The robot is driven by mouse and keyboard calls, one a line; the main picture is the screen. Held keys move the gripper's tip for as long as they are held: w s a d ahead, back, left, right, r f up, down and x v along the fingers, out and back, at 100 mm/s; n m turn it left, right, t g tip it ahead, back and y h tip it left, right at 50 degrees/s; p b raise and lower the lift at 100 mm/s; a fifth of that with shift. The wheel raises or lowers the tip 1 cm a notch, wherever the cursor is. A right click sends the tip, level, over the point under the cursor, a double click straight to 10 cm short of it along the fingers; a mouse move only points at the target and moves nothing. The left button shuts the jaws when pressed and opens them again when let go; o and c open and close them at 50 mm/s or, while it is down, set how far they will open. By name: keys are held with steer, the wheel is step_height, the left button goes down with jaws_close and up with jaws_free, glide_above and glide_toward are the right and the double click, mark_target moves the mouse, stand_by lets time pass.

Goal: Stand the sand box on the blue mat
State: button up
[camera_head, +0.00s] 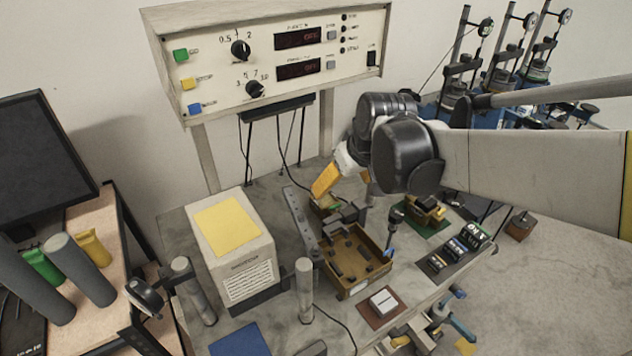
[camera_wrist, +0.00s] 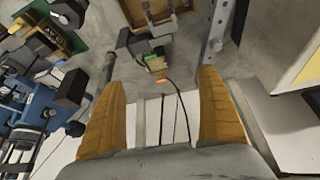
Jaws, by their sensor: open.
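The blue mat (camera_head: 240,341) lies at the front edge of the bench, cut off by the picture's bottom. I cannot surely tell which item is the sand box. One brass-coloured box with a label (camera_head: 426,210) sits on a green mat at the right; it also shows at upper left in the wrist view (camera_wrist: 50,36). Another small box with a green and pale top (camera_wrist: 155,64) is by a dark fixture at the back. In the head view, my gripper (camera_head: 335,188) is above the back of the bench.
A brown tray (camera_head: 347,286) stands mid-bench. A brown mat with a white block (camera_head: 382,302) lies before it. A white machine with a yellow top (camera_head: 234,240) and upright posts (camera_head: 304,288) stand near the blue mat. The control panel (camera_head: 270,60) rises behind.

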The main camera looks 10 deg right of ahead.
steer(key=n+g, duration=0.1)
glide_toward(325, 200)
steer(key=shift+y, duration=0.3)
steer(key=x, duration=0.3)
steer(key=d+b+x, duration=0.1)
steer(key=shift+w+a+f, duration=0.1)
steer(key=shift+w+f, duration=0.1)
steer(key=shift+w, duration=0.2)
steer(key=x, duration=0.2)
steer(key=b+x, duration=0.1)
steer(key=x, duration=0.1)
steer(key=b+x, duration=0.1)
steer(key=shift+s+a+f, duration=0.2)
steer(key=shift+a+f, duration=0.05)
steer(key=shift+f, duration=0.25)
steer(key=shift+r, duration=0.1)
steer(key=shift+c, duration=0.2)
steer(key=c, duration=1.4)
